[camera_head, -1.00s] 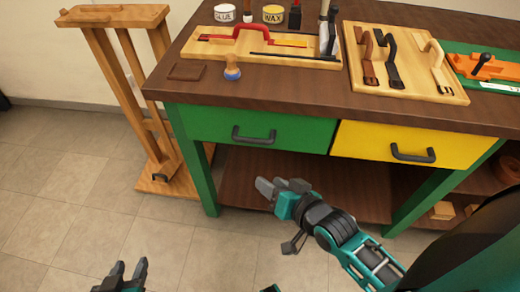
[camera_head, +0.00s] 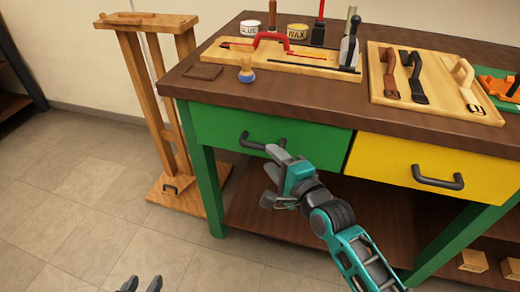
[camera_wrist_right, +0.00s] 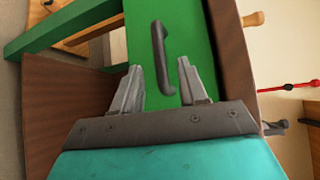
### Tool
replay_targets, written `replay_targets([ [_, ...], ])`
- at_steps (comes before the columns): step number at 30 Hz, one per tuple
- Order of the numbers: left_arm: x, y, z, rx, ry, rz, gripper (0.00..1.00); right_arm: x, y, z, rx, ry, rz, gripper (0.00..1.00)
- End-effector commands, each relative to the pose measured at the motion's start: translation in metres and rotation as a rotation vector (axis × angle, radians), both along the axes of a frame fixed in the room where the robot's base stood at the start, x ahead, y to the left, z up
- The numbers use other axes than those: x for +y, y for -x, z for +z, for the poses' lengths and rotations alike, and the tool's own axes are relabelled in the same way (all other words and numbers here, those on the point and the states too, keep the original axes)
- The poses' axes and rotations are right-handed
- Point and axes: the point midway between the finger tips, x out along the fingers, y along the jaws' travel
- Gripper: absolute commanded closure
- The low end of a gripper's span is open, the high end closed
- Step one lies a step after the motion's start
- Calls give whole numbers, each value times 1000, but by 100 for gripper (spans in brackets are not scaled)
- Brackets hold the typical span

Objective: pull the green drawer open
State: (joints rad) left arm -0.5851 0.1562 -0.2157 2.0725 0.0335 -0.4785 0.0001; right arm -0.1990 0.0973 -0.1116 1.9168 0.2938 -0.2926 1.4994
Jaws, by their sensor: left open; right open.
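The green drawer (camera_head: 225,128) is shut, flush in the workbench front, left of the yellow drawer. Its dark handle (camera_head: 262,142) is a horizontal bar in the head view. My right gripper (camera_head: 272,162) is open just in front of and below the handle, its upper finger overlapping the handle's right end in the picture. In the right wrist view the handle (camera_wrist_right: 163,55) lies ahead of the open jaws (camera_wrist_right: 163,80), with its near end between the fingertips; contact cannot be told. My left gripper (camera_head: 140,285) is low at the bottom edge, away from the bench and empty.
The yellow drawer (camera_head: 400,160) with its own handle (camera_head: 437,178) is to the right. The brown bench top (camera_head: 270,90) carries a clamp board, strap board and cans. A wooden stand (camera_head: 155,100) is left of the bench. A lower shelf (camera_head: 350,205) lies below the drawers.

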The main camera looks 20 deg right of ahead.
Motion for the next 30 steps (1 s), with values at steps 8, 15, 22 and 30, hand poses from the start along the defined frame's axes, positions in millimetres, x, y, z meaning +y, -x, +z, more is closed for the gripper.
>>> replay_targets([
  [8,1,2,-18,7,-1,2,57,10,-48,-9,-1,1,0,58],
  [15,0,4,-24,13,0,2,57,14,-67,-12,1,2,0,58],
  [22,-1,4,-24,12,7,7,57,14,-69,-11,1,1,0,58],
  [30,-2,4,-24,12,8,8,57,14,-69,-11,1,1,-1,74],
])
